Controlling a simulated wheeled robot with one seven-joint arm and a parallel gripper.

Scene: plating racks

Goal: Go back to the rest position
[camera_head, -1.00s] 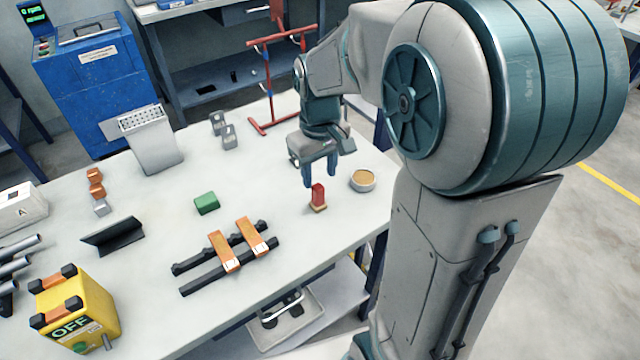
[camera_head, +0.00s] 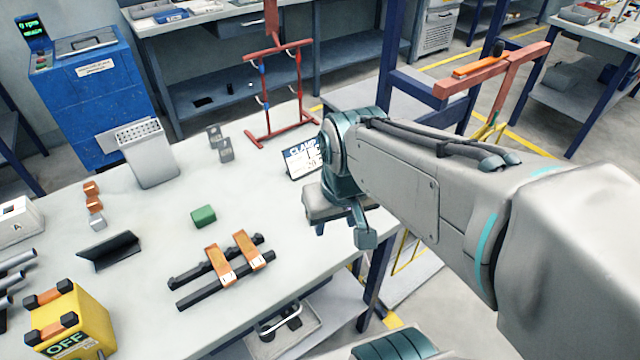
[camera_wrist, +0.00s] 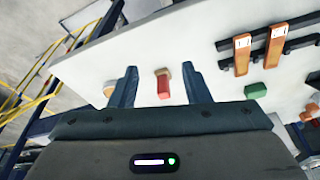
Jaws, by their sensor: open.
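My gripper (camera_head: 338,220) is over the right edge of the table (camera_head: 250,190) in the head view, at the end of my arm. In the wrist view my gripper (camera_wrist: 161,88) has its two fingers apart with nothing held. A red block on a tan base (camera_wrist: 163,86) appears between the fingers, but it stands on the table, away from them. A small round dish (camera_wrist: 109,89) shows partly beside the left finger. My arm hides the block and the dish in the head view.
A red rack (camera_head: 278,100) and a CLAMP sign (camera_head: 301,160) stand near my arm. Two black bars with orange straps (camera_head: 220,266), a green block (camera_head: 203,216) and a yellow OFF box (camera_head: 70,320) are on the table. A red-framed stand (camera_head: 495,70) is behind my arm.

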